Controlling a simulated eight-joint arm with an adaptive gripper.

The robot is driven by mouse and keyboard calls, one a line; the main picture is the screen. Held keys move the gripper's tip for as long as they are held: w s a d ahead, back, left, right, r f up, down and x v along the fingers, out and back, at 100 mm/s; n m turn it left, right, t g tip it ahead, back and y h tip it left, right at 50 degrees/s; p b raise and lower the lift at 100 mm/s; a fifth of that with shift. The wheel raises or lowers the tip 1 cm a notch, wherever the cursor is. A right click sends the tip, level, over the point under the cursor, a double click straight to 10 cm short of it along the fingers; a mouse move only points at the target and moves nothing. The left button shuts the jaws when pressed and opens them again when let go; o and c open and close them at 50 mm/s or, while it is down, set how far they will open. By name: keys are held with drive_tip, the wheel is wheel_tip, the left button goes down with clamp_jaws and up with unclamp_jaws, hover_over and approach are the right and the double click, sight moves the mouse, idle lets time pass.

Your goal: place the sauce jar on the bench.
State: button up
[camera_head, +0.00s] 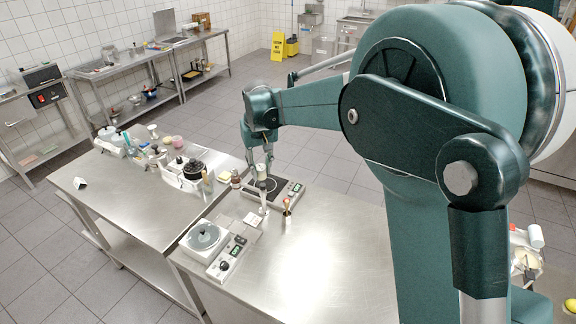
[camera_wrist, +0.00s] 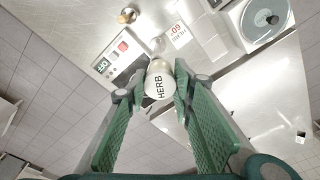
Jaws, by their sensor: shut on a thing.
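The jar looks upright. Whether its base touches anything is not clear. No label reading sauce is legible.
A black hob (camera_head: 293,192) lies by the gripper. A brown jar (camera_head: 236,179) is left of the gripper. The bench's right part is clear. Jars and trays crowd the left bench (camera_head: 115,200).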

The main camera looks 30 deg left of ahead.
drive_tip(key=s+a+n, duration=0.2)
drive_tip(key=s+a, duration=0.9)
drive_tip(key=a, duration=0.2)
wheel_tip(320, 180, down, 13)
drive_tip(key=shift+p, duration=0.45)
drive_tip(key=shift+w+f, duration=0.1)
drive_tip(key=shift+f, duration=0.1)
drive_tip(key=shift+f+b, duration=0.55)
drive_tip(key=shift+f, duration=2.75)
drive_tip(key=shift+f, duration=0.35)
drive_tip(key=o, duration=1)
drive_tip(key=shift+r, duration=0.2)
